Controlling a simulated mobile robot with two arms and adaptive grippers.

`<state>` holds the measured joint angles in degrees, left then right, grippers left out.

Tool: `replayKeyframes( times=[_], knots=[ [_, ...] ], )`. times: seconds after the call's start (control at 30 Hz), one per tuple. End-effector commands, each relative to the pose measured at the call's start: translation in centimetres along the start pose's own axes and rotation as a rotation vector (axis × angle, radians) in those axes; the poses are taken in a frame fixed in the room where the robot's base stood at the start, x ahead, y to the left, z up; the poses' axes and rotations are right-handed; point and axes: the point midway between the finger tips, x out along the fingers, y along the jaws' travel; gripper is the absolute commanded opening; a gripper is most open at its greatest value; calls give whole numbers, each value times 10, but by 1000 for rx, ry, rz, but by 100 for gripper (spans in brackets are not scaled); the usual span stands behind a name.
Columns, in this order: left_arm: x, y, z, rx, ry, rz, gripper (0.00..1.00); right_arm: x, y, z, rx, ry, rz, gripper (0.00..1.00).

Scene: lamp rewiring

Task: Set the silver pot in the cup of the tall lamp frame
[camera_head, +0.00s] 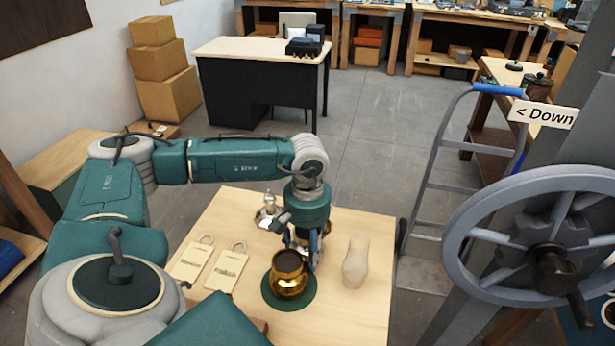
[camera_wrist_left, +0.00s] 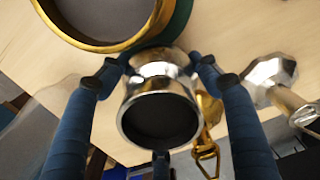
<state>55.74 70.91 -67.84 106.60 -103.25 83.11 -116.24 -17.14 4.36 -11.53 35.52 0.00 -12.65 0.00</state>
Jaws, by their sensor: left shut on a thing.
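The silver pot (camera_wrist_left: 158,112) is a small shiny cup with a dark open mouth, held between the blue fingers of my left gripper (camera_wrist_left: 161,65) in the wrist view. In the head view my left gripper (camera_head: 304,252) points down over the table, just behind and right of the brass pot, and hides the silver pot. A silver piece with a faceted base and stem (camera_wrist_left: 270,80) lies right of the held pot; a silver stemmed piece (camera_head: 268,212) shows left of the gripper in the head view. I cannot tell which piece is the tall lamp frame. My right gripper is not in view.
A large brass pot (camera_head: 288,283) stands on a round green mat (camera_head: 302,300), close to the gripper. Two labelled tags (camera_head: 190,262) lie left, a pale shoe-like form (camera_head: 356,262) right. A brass piece with a ring (camera_wrist_left: 207,135) is beside the held pot.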

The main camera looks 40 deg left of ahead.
Motion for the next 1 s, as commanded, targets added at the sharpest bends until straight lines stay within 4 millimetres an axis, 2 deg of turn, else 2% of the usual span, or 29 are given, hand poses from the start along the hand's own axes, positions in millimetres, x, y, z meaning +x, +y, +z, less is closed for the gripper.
replayKeyframes(
  times=[0.17, 0.27, 0.7, 0.9, 1.0],
  knots=[
    [-15, 1, -2, 0, 5, 3, 6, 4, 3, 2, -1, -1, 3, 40],
    [-31, 0, -2, 0, 7, 3, 6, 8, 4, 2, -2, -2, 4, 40],
    [-141, 2, -1, 1, 7, 6, 6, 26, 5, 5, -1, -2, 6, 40],
    [-180, 1, -1, 1, 5, 4, 6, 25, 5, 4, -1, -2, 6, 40],
    [-191, 0, -1, 0, 3, 2, 6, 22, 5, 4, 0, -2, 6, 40]
  ],
)
